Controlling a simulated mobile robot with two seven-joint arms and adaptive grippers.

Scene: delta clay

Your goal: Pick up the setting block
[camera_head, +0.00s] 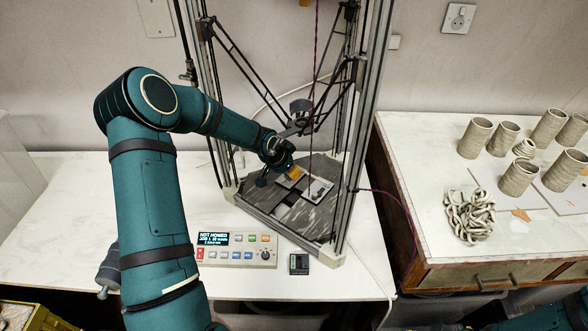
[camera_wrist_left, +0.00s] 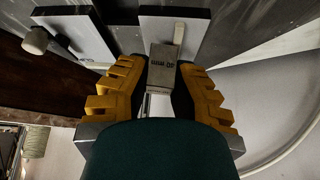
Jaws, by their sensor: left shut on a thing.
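The setting block is a small grey block (camera_wrist_left: 162,72) with dark printed lettering, seen in the left wrist view between two yellow fingers. My left gripper (camera_wrist_left: 160,80) is shut on it, one finger against each side. In the head view my left gripper (camera_head: 290,174) is inside the printer frame, low over the dark bed (camera_head: 296,218). The block is not clear there behind the gripper. I cannot tell whether it touches the surface beneath. My right gripper is out of view.
Tall frame posts (camera_head: 357,130) and diagonal rods (camera_head: 240,62) surround my left arm. Light plates (camera_head: 318,190) lie on the bed. A control panel (camera_head: 236,248) stands in front. Clay cylinders (camera_head: 475,138) and a coiled piece (camera_head: 470,215) stand on the right-hand bench.

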